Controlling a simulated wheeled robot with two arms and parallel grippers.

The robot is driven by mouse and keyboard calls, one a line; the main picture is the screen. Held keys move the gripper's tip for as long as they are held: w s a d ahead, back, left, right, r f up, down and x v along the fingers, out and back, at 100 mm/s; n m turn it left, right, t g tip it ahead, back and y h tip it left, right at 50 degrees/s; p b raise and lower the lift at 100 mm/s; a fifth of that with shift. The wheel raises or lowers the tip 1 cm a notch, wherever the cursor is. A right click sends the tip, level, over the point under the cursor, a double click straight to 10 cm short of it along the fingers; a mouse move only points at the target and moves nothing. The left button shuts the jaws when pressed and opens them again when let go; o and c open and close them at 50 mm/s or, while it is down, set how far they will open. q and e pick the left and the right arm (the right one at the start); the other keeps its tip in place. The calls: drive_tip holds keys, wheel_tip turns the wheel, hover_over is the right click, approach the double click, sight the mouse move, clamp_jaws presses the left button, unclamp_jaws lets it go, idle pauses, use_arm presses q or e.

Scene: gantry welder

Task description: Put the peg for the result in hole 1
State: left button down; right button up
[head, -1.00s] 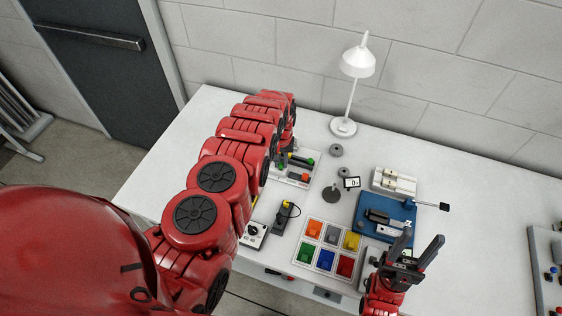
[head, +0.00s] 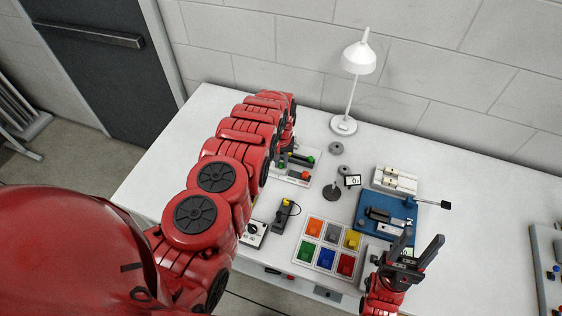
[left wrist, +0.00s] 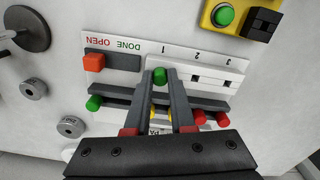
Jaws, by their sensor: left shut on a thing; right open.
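The white peg board (left wrist: 125,47) has labels DONE, OPEN, 1, 2 and 3; it also shows in the head view (head: 300,183). My left gripper (left wrist: 160,80) is shut on a green peg (left wrist: 160,75), right below the label 1. The peg and fingers cover hole 1, so I cannot tell whether the peg is in it. Holes 2 (left wrist: 197,78) and 3 (left wrist: 230,83) look empty. A dark rack holds another green peg (left wrist: 93,103), red pegs (left wrist: 222,119) and partly hidden yellow ones. My right gripper (head: 414,250) is open and empty over the bench's right part.
An orange block (left wrist: 94,62) sits by OPEN. Grey round weights (left wrist: 33,88) and a dark disc stand beside the board. A button box (left wrist: 225,15) with a green button is close by. A tray of coloured blocks (head: 297,252), a blue fixture (head: 370,230) and a lamp (head: 344,125) stand on the bench.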

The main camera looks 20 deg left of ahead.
idle(0.3)
use_arm(q)
drive_tip(key=c, duration=0.7)
unclamp_jaws()
drive_tip(key=shift+w+f, duration=0.1)
drive_tip(key=shift+r+b, duration=0.5)
drive_tip(key=shift+r, duration=0.3)
wheel_tip(320, 180, up, 7)
drive_tip(key=b, duration=0.3)
drive_tip(key=shift+r, duration=0.1)
wheel_tip(320, 180, up, 9)
drive_tip(key=p, duration=0.9)
